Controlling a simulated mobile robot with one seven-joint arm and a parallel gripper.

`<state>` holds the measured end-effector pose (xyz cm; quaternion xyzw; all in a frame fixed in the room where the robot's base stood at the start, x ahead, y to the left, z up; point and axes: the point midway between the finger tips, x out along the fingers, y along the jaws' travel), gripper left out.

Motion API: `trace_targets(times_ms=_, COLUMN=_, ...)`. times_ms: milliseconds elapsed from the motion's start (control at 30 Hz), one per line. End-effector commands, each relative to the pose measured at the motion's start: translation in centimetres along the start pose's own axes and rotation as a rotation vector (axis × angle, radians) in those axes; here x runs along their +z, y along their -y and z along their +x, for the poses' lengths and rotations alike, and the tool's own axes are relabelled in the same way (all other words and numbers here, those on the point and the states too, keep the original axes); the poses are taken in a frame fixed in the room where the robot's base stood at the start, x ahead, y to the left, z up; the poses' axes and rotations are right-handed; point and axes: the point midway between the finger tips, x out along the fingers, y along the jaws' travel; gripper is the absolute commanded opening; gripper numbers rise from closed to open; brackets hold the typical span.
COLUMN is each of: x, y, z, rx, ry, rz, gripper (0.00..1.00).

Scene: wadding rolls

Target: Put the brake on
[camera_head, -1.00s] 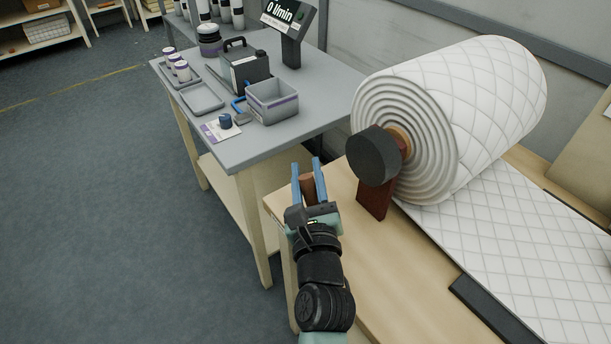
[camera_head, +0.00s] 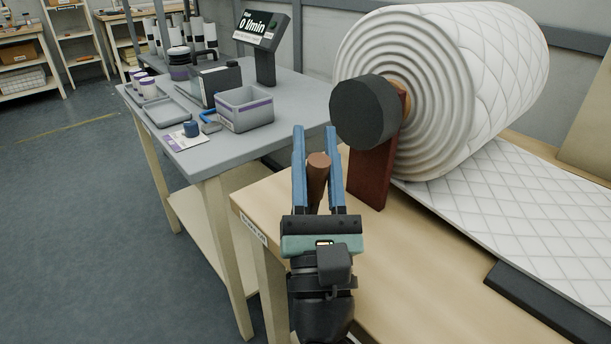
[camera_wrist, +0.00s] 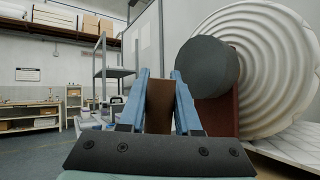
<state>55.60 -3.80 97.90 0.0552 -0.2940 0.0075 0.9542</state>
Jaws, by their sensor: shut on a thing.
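My gripper (camera_head: 315,134) has its two blue fingers on either side of a brown handle-like piece (camera_head: 318,168), which I take to be the brake handle, and is shut on it. In the wrist view the brown piece (camera_wrist: 159,104) stands upright between the fingers. Its lower end is hidden by my gripper. To its right, a reddish-brown upright post (camera_head: 371,176) stands on the wooden table, with a dark round disc (camera_head: 365,111) at the end of the roll's axle. The large white quilted wadding roll (camera_head: 455,85) sits behind the disc.
The wooden table (camera_head: 405,255) lies below and right of my gripper, with white wadding (camera_head: 520,210) and a dark bar (camera_head: 550,305) on it. A grey bench (camera_head: 215,157) at left holds a bin (camera_head: 244,109), trays and a display (camera_head: 262,35). Floor at far left is clear.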

Motion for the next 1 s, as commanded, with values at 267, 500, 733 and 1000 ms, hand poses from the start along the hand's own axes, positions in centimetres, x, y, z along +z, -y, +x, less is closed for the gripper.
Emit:
trace_targets(times_ms=267, x=0.09, y=0.49, z=-0.71, rx=-0.018, ry=0.060, rz=0.036, gripper=0.00)
trace_targets(times_ms=500, x=0.34, y=0.55, z=-0.71, rx=-0.022, ry=0.073, rz=0.045, gripper=0.00)
trace_targets(times_ms=733, x=0.38, y=0.53, z=-0.68, rx=-0.022, ry=0.073, rz=0.045, gripper=0.00)
trace_targets(times_ms=1000, x=0.42, y=0.52, z=-0.66, rx=-0.021, ry=0.074, rz=0.045, gripper=0.62)
